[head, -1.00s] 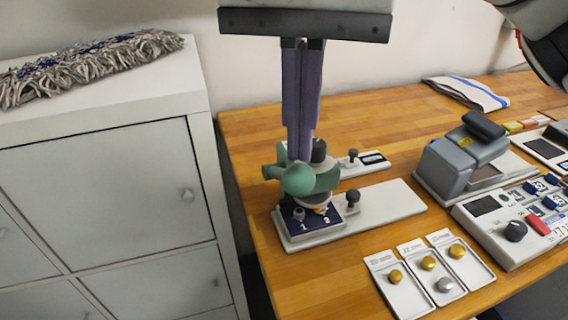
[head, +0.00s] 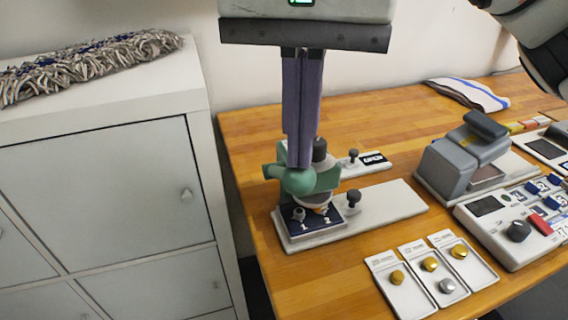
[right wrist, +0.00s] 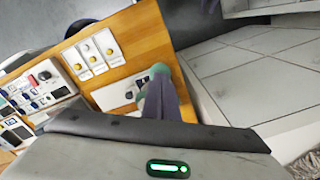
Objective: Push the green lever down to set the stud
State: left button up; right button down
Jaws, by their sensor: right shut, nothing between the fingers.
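The green lever (head: 300,182) is part of a small press on a white base plate (head: 398,207) near the table's left edge. It also shows in the right wrist view (right wrist: 159,70), partly hidden by my fingers. A dark blue block marked 1 and 2 (head: 312,227) lies under the lever, with small studs on it. My right gripper (head: 299,164) points down, shut and empty, with its fingertips right at the top of the lever; I cannot tell whether they touch. My left gripper is not in view.
Three white trays with gold and silver studs (head: 401,294) lie at the front. A grey press (head: 460,160) and a control panel (head: 519,229) stand to the right. A white cabinet (head: 110,190) with a mop head (head: 85,66) adjoins the table's left.

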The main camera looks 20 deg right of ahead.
aim_at(305, 187)
jog(key=shift+s+f+b, duration=0.25)
jog(key=shift+f+b, duration=0.15)
jog(key=shift+f, duration=0.1)
jog(key=shift+s+f+b, duration=0.2)
jog(key=shift+f+b, duration=0.2)
jog(key=shift+f, duration=0.2)
jog(key=shift+s+f, duration=0.1)
jog(key=shift+f, duration=0.1)
jog(key=shift+s+f+b, duration=0.2)
jog(key=shift+f+b, duration=0.35)
jog(key=shift+b, duration=0.05)
jog(key=shift+s+f+b, duration=0.15)
jog(key=shift+f+b, duration=0.35)
jog(key=shift+b, duration=0.05)
jog(key=shift+f, duration=0.2)
jog(key=shift+s+f+b, duration=0.2)
jog(key=shift+f+b, duration=0.6)
jog(key=shift+f, duration=0.1)
